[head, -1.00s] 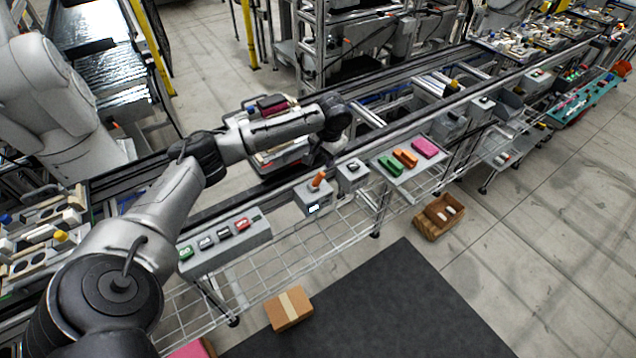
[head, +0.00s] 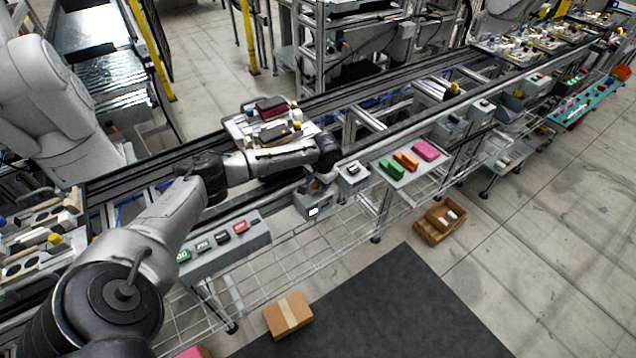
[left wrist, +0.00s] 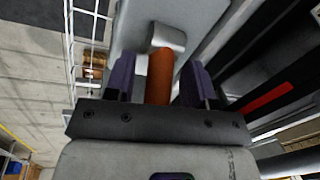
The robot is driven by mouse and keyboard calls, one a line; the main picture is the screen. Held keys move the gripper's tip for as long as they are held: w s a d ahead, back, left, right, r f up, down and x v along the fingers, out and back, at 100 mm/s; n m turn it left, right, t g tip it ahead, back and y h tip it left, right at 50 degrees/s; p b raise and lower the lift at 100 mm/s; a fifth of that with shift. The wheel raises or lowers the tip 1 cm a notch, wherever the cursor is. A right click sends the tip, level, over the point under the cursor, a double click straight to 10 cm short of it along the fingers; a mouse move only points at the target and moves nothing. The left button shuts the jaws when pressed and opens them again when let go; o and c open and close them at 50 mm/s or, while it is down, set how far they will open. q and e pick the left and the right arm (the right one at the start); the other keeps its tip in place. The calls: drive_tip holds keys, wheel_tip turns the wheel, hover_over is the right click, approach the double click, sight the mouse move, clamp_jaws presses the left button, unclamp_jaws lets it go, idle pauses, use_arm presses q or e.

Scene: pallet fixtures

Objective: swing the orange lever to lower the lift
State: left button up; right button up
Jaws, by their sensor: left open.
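The orange lever (left wrist: 160,76) stands up from a grey block in the left wrist view. In the head view its control box (head: 314,205), with a small lit display, is at the conveyor's near side; the lever is mostly hidden by my arm. My left gripper (left wrist: 158,66) is open, its two purple fingers on either side of the lever, with gaps between them and it. In the head view this gripper (head: 317,181) is over the box. A pallet (head: 237,129) carrying parts is behind my forearm; the lift under it is hidden. My right gripper is not in view.
A button panel (head: 225,246) is left of the lever box, and a small grey switch box (head: 353,175) is close on its right. A shelf (head: 420,172) with green, orange and pink blocks is further right. A cardboard box (head: 288,316) lies below.

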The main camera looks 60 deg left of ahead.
sight(312, 187)
use_arm(q)
drive_tip(key=shift+c, duration=0.3)
